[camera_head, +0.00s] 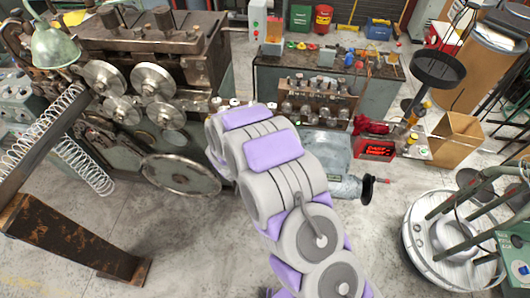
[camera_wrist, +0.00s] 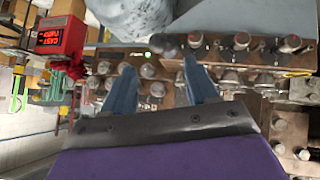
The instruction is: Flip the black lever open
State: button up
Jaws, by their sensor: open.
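My gripper (camera_wrist: 158,62) is open in the wrist view, with its two blue-grey fingers apart and nothing seen between them. A dark, blurred rounded part (camera_wrist: 165,45) lies beyond the fingertips, close to the right one; I cannot tell whether it is the black lever. A row of brown metal fittings with dull knobs (camera_wrist: 240,42) extends right of it. In the head view, my grey and purple arm reaches toward a brown rack of knobs (camera_head: 318,98) and hides the gripper. No black lever can be made out clearly there.
A red box with a lit display (camera_wrist: 60,38) is at the upper left of the wrist view. The coiling machine (camera_head: 140,60) with its metal rollers stands left in the head view. A grey motor housing (camera_head: 325,150) is close beside my arm. Clear floor (camera_head: 215,250) shows below.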

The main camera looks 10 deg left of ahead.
jog(key=v, duration=0.7)
jog(key=shift+w+a, duration=0.1)
jog(key=shift+w, duration=0.05)
dwell(0.3)
jog(key=a+r+g+y+b, duration=0.1)
jog(key=a+r+y+b, duration=0.3)
jog(key=y+b, duration=0.2)
jog(key=s+d+r+n+g+y+b, duration=0.2)
jog(key=s+d+r+y+b, duration=0.1)
jog(key=s+b, duration=0.25)
jog(key=s+d+f+g+h+b, duration=0.1)
jog(key=s+d+g+b, duration=0.1)
jog(key=s+d, duration=0.6)
jog(key=s+d+f+m+g+h+b, duration=0.1)
jog(key=s+d+f+g+h+b, duration=0.1)
jog(key=s+d+b, duration=0.3)
jog(key=s+d+f+g+h+b, duration=0.2)
jog(key=s+d, duration=1)
jog(key=s, duration=0.6)
jog(key=shift+s+d+f+m+g+b, duration=0.2)
jog(key=shift+d+m+g+b, duration=0.15)
jog(key=shift+g+b, duration=0.5)
